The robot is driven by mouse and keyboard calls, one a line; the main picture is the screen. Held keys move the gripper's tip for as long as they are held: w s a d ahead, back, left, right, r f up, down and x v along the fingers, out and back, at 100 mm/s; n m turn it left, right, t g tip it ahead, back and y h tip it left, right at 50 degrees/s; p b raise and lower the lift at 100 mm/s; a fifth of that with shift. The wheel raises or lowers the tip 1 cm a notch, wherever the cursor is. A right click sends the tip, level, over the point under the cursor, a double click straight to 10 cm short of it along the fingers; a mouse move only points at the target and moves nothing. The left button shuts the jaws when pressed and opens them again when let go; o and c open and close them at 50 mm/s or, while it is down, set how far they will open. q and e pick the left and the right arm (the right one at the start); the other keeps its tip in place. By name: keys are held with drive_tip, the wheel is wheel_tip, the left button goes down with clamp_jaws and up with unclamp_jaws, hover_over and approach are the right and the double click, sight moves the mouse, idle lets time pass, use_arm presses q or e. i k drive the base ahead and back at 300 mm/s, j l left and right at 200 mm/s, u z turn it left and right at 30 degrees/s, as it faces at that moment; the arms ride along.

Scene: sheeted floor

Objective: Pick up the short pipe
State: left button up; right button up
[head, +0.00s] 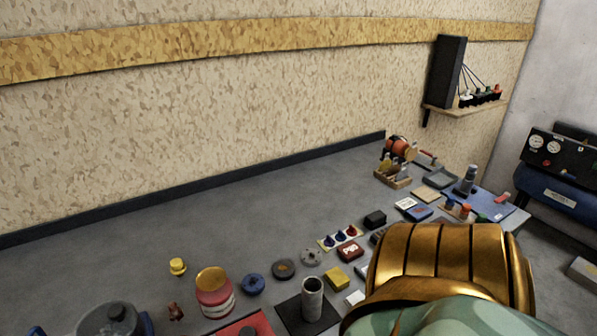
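The short pipe appears to be the grey upright cylinder (312,299), open at the top, standing on a dark square mat (290,317) on the floor near the bottom middle of the head view. Neither gripper shows in the head view. A large gold and green part at the bottom right, probably my own arm, hides the floor behind it.
Open grey floor stretches toward the wall.

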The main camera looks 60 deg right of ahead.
sight(312, 286)
drive_tip(key=z, duration=0.45)
drive_tip(key=i+z, duration=0.15)
drive_tip(key=z, duration=0.3)
drive_tip(key=i+l+z, duration=0.1)
drive_tip(key=z, duration=0.3)
